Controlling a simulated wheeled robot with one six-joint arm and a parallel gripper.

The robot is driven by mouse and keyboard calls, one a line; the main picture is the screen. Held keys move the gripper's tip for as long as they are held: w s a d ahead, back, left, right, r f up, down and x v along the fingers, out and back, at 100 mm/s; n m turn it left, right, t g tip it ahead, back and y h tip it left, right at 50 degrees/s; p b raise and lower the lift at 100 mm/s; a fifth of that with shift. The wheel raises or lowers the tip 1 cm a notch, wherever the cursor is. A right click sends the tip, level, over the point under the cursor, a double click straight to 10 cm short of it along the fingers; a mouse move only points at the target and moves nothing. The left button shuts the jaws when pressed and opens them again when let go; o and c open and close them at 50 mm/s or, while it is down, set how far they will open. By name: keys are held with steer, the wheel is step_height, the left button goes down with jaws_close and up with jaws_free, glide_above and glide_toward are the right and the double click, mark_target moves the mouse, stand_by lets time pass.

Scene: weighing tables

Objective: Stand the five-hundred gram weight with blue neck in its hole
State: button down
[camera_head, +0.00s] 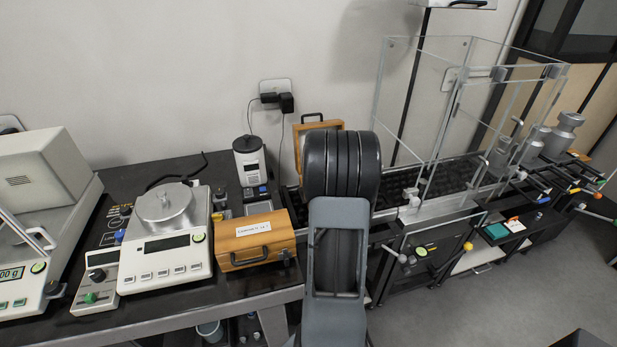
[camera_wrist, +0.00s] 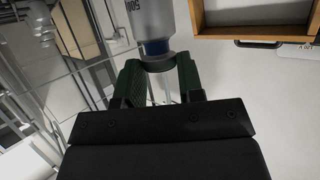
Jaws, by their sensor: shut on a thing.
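The weight with the blue neck (camera_wrist: 152,18) is a grey metal cylinder marked 500, at the top of the wrist view. My gripper (camera_wrist: 159,72) is shut on its knob, just beyond the blue neck, with dark green fingers on both sides. The weight's far end is cut off by the frame edge. In the head view my arm hides the gripper and the weight. An open wooden case (camera_head: 305,130) shows partly behind my arm, and a wooden rim (camera_wrist: 255,37) shows at the upper right of the wrist view. I cannot see a hole in either view.
A closed, labelled wooden box (camera_head: 240,252) stands left of my arm.

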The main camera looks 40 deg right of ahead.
steer(key=w+f, duration=0.4)
steer(key=w+a+f, duration=0.1)
steer(key=w+f, duration=0.3)
steer(key=w+f+p, duration=0.1)
steer(key=w+f, duration=0.3)
steer(key=shift+a, duration=0.4)
steer(key=shift+s+f, duration=0.1)
steer(key=shift+f, duration=0.05)
steer(key=shift+f+b, duration=0.45)
steer(key=shift+f, duration=0.05)
steer(key=c, duration=0.8)
jaws_free()
steer(key=shift+o, duration=0.2)
